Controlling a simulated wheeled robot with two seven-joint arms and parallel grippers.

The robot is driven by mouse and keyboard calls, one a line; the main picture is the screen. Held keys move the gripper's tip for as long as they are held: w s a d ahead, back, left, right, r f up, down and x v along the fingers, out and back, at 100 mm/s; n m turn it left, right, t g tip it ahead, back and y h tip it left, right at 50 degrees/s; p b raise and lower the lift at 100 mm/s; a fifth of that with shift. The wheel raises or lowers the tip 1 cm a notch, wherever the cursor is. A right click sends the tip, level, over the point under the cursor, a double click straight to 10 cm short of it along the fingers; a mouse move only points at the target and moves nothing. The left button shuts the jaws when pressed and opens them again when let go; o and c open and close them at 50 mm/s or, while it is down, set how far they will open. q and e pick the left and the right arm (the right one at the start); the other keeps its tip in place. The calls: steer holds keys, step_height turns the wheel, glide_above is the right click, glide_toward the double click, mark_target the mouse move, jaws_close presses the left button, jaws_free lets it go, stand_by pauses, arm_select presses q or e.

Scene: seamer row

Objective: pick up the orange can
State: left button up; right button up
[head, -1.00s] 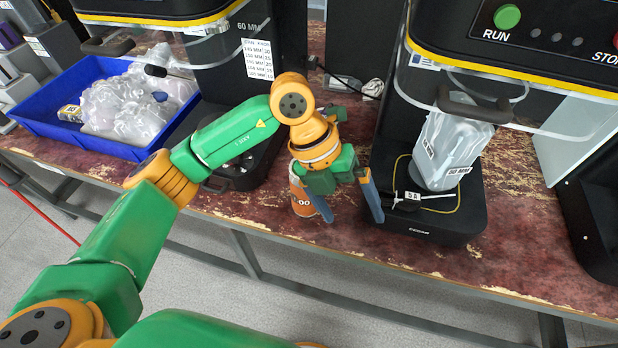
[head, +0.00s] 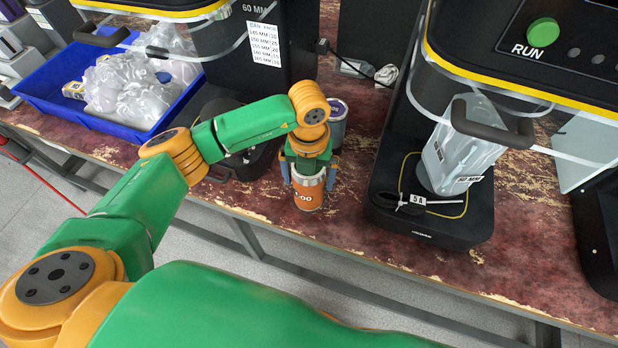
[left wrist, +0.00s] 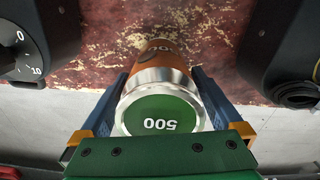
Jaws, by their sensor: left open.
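The orange can (head: 308,194) stands upright on the worn dark red bench near its front edge. It has a silver rim and an orange label. In the left wrist view its green lid (left wrist: 160,112) marked 500 faces the camera. My left gripper (head: 309,172) is above the can with its blue fingers on either side of the can's upper part. In the left wrist view the open fingers (left wrist: 160,95) flank the can; whether they touch it I cannot tell. My right gripper is not in view.
A dark can (head: 338,122) stands just behind the orange can. A black seamer base (head: 430,228) with a bagged item (head: 462,150) is to the right. A blue bin (head: 62,108) of clear bags is at the left. The bench's front edge is close.

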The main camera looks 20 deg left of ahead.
arm_select(q)
steer(key=shift+f, duration=0.95)
steer(key=shift+s, duration=0.1)
jaws_close()
